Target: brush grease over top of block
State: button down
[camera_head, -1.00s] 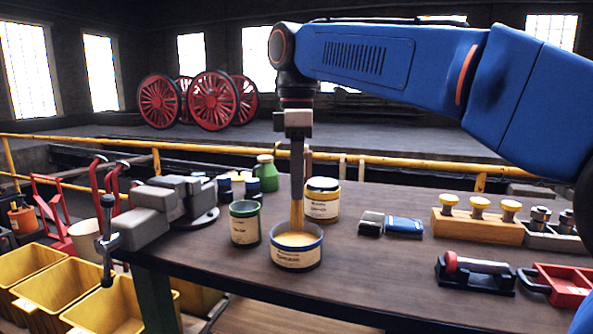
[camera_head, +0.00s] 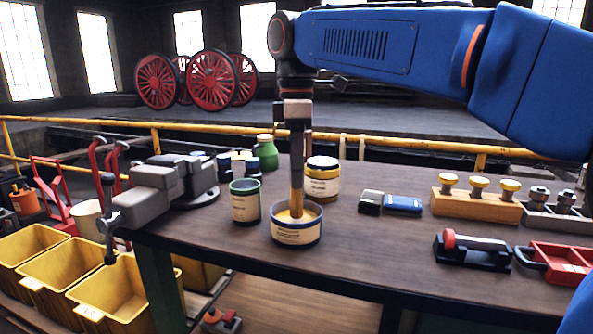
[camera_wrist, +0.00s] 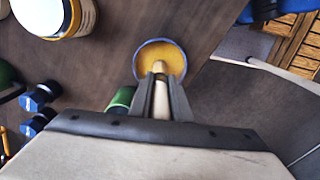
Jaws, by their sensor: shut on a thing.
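My gripper (camera_head: 297,152) points straight down and is shut on a wooden-handled brush (camera_head: 297,195). The brush stands upright with its lower end inside an open tin of yellow grease (camera_head: 296,232), so its tip is hidden. In the wrist view the brush (camera_wrist: 160,97) sits between the two fingers, over the tin (camera_wrist: 139,55). A wooden block (camera_head: 475,208) with several yellow-topped pegs stands to the right on the bench. I cannot tell which of these is the task's block.
A grey vise (camera_head: 160,190) is at the left. A black stand (camera_head: 472,252) and red tray (camera_head: 555,258) are at right. The bench (camera_head: 375,245) is clear in between.

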aim_at(296, 192)
jog(key=shift+f, duration=0.6)
dwell(1.6)
notch_tip(296, 192, up, 7)
dwell(1.1)
dwell(0.5)
